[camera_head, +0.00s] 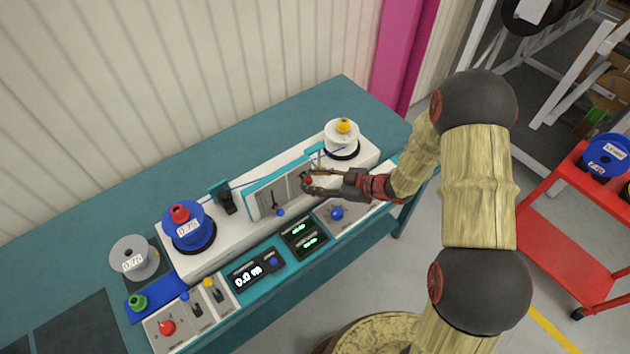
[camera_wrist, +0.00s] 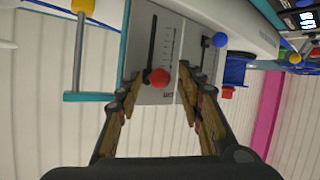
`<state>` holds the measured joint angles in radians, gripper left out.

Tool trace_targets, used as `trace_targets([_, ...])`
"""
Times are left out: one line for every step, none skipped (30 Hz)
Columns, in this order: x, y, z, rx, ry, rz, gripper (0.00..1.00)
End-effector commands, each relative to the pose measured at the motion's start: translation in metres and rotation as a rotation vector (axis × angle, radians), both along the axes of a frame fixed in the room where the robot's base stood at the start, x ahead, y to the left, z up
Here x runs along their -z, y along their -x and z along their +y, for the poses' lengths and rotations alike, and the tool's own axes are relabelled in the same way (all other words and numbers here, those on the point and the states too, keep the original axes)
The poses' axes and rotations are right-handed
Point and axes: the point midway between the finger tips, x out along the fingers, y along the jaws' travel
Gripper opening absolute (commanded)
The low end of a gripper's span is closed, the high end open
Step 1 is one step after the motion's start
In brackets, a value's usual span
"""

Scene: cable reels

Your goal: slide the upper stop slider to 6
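A grey slider panel (camera_wrist: 146,58) carries a dark slot with a tick scale beside it. A red ball knob (camera_wrist: 159,78) sits at one end of that slot in the wrist view; the scale's numbers are too small to read. My gripper (camera_wrist: 158,88) is open, its two fingers on either side of the red knob with gaps visible. In the head view my gripper (camera_head: 314,181) is at the panel, partly covering the red knob (camera_head: 308,181). A second slider with a blue knob (camera_head: 280,212) stands to the left; its blue knob (camera_wrist: 219,40) also shows in the wrist view.
A white reel with a yellow knob (camera_head: 342,138) stands just behind my gripper. A blue reel (camera_head: 189,226) and a grey reel (camera_head: 134,259) are at the left. A 0.0 m display (camera_head: 256,270) and switches line the front. A teal bar (camera_wrist: 92,97) lies left of my fingers.

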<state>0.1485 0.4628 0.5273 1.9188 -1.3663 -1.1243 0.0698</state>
Motion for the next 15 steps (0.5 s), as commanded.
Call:
trace_targets([0.0, 0.0, -0.0001, 0.0, 0.0, 0.0, 0.32])
trace_targets([0.0, 0.0, -0.0001, 0.0, 0.0, 0.0, 0.31])
trace_targets([-0.0001, 0.0001, -0.0002, 0.0, 0.0, 0.0, 0.28])
trace_targets([-0.0001, 0.0001, -0.0002, 0.0, 0.0, 0.0, 0.27])
trace_targets([-0.0001, 0.0001, -0.0002, 0.0, 0.0, 0.0, 0.25])
trace_targets([-0.0001, 0.0001, -0.0002, 0.0, 0.0, 0.0, 0.23])
trace_targets([-0.0001, 0.0001, -0.0002, 0.0, 0.0, 0.0, 0.21])
trace_targets([-0.0001, 0.0001, -0.0002, 0.0, 0.0, 0.0, 0.19])
trace_targets([-0.0001, 0.0001, -0.0002, 0.0, 0.0, 0.0, 0.17])
trace_targets([-0.0001, 0.0002, -0.0001, 0.0, 0.0, 0.0, 0.15])
trace_targets([-0.0001, 0.0002, -0.0001, 0.0, 0.0, 0.0, 0.14])
trace_targets([-0.0001, 0.0002, -0.0001, 0.0, 0.0, 0.0, 0.11])
trace_targets([-0.0001, 0.0002, -0.0001, 0.0, 0.0, 0.0, 0.1])
trace_targets([0.0, 0.0003, -0.0001, 0.0, 0.0, 0.0, 0.08])
trace_targets([0.0, 0.0003, -0.0001, 0.0, 0.0, 0.0, 0.06])
